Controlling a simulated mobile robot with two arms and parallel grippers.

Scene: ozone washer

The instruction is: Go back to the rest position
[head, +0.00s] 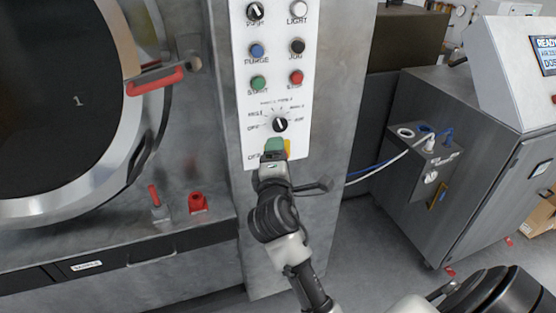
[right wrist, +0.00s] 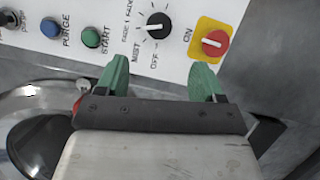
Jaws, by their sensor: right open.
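My right gripper (head: 275,148) is in front of the lower end of the washer's white control panel (head: 255,80). In the right wrist view its two green fingers (right wrist: 161,75) are apart, with nothing held between them. A red rotary switch on a yellow plate (right wrist: 213,44) sits just beyond the right finger, by the ON mark. In the head view my gripper hides most of that switch. The black selector dial (head: 280,125) is just above my gripper; it also shows in the right wrist view (right wrist: 158,25), beyond the gap between the fingers. I cannot tell any contact. My left gripper is out of view.
The round washer door (head: 75,100) with its red handle (head: 155,81) is at the left. A red fitting (head: 198,203) stands on the ledge below. A grey cabinet (head: 475,150) with hoses and a screen is at the right. Open floor (head: 375,245) lies between.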

